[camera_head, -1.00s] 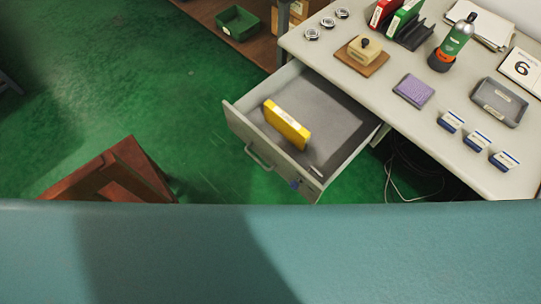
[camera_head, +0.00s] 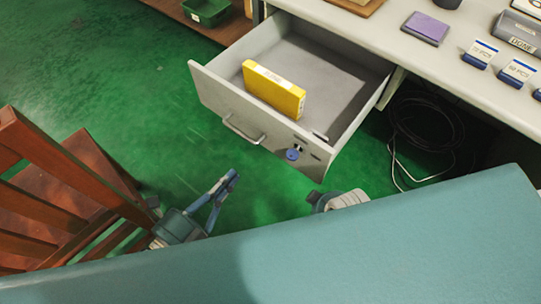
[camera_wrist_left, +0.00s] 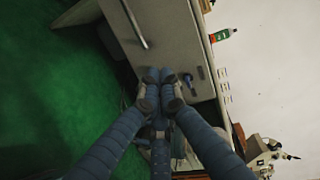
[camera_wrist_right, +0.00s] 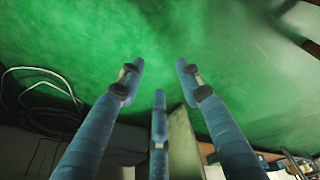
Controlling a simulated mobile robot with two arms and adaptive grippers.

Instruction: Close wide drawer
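The wide grey drawer (camera_head: 215,92) is pulled out from under the light desk (camera_head: 335,20). Its bar handle (camera_head: 243,130) and a blue key in its lock (camera_head: 292,154) are on the front. A yellow box file (camera_head: 273,90) stands inside. My left gripper (camera_head: 229,181) is in front of and below the drawer front, its fingertips together and empty. In the left wrist view the drawer front (camera_wrist_left: 175,40) lies ahead of the fingertips, with the handle to the left; contact is unclear. My right gripper (camera_wrist_right: 158,75) is open and empty over the green floor; its fingers are hidden in the head view.
A wooden chair (camera_head: 70,205) stands at the left, close to my left gripper. A green bin (camera_head: 207,10) sits on a shelf at the back. Loose cables (camera_head: 425,130) hang beneath the desk, right of the drawer. Green floor lies clear left of the drawer.

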